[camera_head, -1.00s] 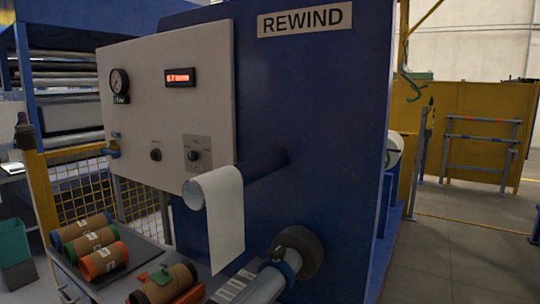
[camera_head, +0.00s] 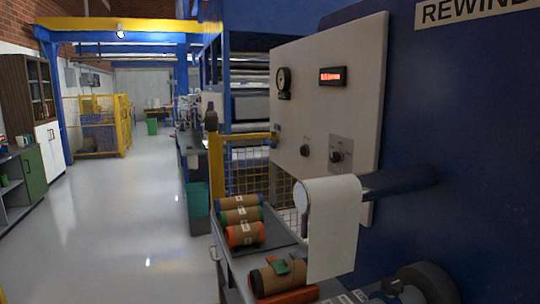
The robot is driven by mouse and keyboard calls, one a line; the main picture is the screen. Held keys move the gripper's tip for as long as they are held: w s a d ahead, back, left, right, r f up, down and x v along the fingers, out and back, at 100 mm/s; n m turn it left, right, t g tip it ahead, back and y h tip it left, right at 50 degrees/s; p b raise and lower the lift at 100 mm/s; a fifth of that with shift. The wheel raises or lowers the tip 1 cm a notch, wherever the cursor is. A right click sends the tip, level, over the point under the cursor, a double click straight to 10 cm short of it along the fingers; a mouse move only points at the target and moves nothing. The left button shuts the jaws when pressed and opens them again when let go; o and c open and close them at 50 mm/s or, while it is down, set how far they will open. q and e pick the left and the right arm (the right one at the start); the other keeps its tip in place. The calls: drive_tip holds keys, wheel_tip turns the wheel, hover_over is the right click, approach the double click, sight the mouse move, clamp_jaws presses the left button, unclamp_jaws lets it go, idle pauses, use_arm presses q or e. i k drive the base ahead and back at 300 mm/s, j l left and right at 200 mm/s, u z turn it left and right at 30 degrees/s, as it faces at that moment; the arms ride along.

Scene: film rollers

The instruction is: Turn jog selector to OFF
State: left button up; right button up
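The jog selector appears to be the dark rotary knob (camera_head: 336,157) on a small grey plate (camera_head: 341,151), low on the right part of the white control panel (camera_head: 308,110). Its labels and pointer are too small to read. A second dark knob (camera_head: 304,150) sits to its left on the same panel. Neither of my grippers is in view.
A white film roll (camera_head: 333,222) juts out below the selector. A cart (camera_head: 232,270) with several film rollers, such as an orange-ended one (camera_head: 245,234), stands below the panel. A yellow mesh guard (camera_head: 240,170) is behind it. The floor (camera_head: 125,220) at left is open.

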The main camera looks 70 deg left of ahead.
sight(335, 157)
drive_tip(key=i+u, duration=0.2)
drive_tip(key=u, duration=0.25)
drive_tip(key=i+l+u, duration=0.1)
drive_tip(key=u, duration=0.4)
drive_tip(key=i+l+u, duration=0.2)
drive_tip(key=u, duration=0.25)
drive_tip(key=i+l+u, duration=0.15)
drive_tip(key=u, duration=0.35)
drive_tip(key=i+l+u, duration=0.3)
drive_tip(key=l+u, duration=0.3)
drive_tip(key=l, duration=0.1)
